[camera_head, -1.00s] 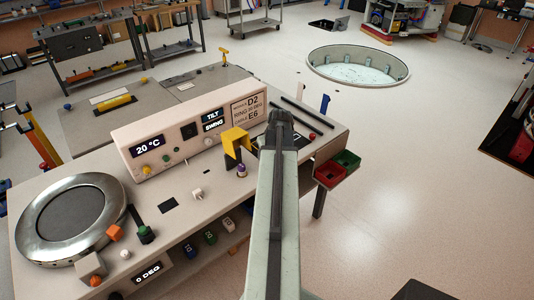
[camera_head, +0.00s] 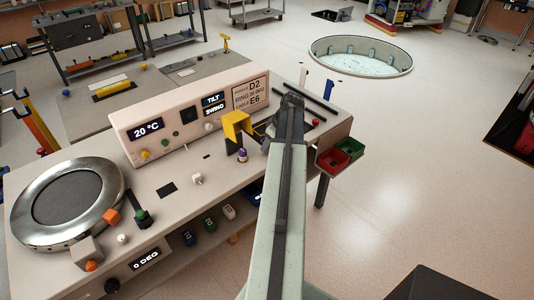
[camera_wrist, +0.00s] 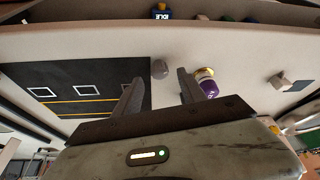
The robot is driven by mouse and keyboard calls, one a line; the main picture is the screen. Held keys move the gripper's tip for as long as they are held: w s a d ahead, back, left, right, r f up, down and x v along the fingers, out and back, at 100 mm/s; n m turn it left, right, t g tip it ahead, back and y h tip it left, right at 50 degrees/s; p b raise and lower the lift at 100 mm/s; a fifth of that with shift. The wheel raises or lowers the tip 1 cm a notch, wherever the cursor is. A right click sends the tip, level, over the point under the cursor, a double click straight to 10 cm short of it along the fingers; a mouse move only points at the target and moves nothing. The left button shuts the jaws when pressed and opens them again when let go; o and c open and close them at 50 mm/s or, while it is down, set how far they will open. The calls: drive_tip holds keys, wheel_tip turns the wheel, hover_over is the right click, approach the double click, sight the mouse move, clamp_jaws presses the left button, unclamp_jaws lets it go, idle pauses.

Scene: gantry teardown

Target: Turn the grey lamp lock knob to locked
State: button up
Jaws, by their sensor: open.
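A grey round knob (camera_wrist: 159,68) stands on the pale bench top in the wrist view. I take it for the lamp lock knob; no label on it can be read. My gripper (camera_wrist: 160,77) is open, with one finger on each side of the knob and a gap showing on both sides. In the head view my gripper (camera_head: 258,131) is over the bench's right part, beside the yellow bracket (camera_head: 236,124), and I cannot make out the knob there.
A purple bottle (camera_wrist: 208,87) stands close outside the right finger. A dark panel with white squares (camera_wrist: 75,92) lies left. A white block knob (camera_wrist: 280,81) is farther right. The display console (camera_head: 190,118) runs along the bench's back. Red and green bins (camera_head: 331,160) hang at its right end.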

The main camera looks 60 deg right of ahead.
drive_tip(key=b+x, duration=0.1)
drive_tip(key=x, duration=0.2)
drive_tip(key=shift+f+b, duration=0.1)
drive_tip(key=shift+b, duration=0.2)
clamp_jaws()
drive_tip(key=shift+a+m+h, duration=0.15)
drive_tip(key=shift+m+h, duration=0.15)
drive_tip(key=shift+m, duration=0.7)
drive_tip(key=shift+m+g+h, duration=0.4)
drive_tip(key=shift+m+h, duration=0.3)
drive_tip(key=shift+m, duration=1.1)
